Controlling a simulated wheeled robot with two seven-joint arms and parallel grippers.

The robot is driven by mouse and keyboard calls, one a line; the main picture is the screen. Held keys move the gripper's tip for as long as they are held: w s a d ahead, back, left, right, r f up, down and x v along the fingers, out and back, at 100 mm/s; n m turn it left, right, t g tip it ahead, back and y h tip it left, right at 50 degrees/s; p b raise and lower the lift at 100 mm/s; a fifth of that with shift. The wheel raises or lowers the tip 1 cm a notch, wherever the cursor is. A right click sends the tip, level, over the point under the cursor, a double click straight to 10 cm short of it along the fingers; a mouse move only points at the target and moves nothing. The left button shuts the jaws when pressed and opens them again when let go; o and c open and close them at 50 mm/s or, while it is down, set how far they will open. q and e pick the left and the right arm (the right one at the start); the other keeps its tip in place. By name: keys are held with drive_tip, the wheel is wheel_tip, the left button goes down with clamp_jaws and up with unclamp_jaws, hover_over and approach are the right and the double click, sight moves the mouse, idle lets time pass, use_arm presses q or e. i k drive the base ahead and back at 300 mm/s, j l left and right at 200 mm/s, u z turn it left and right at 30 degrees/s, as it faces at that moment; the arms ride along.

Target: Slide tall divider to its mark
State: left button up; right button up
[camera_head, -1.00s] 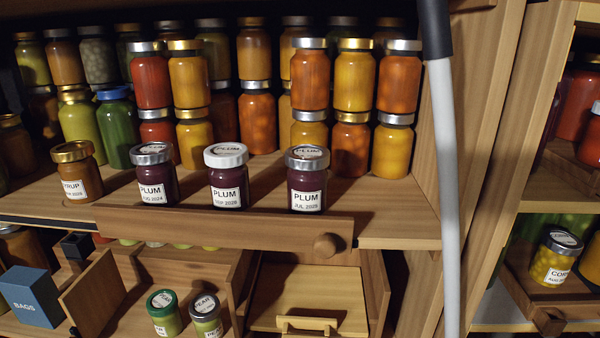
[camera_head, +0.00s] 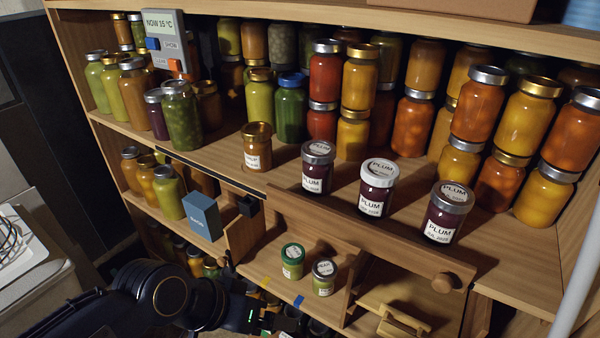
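A wooden upright divider (camera_head: 244,236) stands in the lower compartment in the head view, with a black block (camera_head: 248,206) at its top by the dark rail; I take it as the tall divider. My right gripper is out of view.
A blue box (camera_head: 203,217) stands just left of the divider. Two small jars, one green-lidded (camera_head: 292,261) and one pale-lidded (camera_head: 324,277), stand to its right. Plum jars (camera_head: 377,187) line the shelf edge above.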

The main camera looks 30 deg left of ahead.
sight(242, 232)
drive_tip(key=j+u, duration=0.15)
drive_tip(key=u, duration=0.3)
drive_tip(key=j+u, duration=0.2)
drive_tip(key=u, duration=0.2)
drive_tip(key=j+u, duration=0.15)
drive_tip(key=u, duration=0.3)
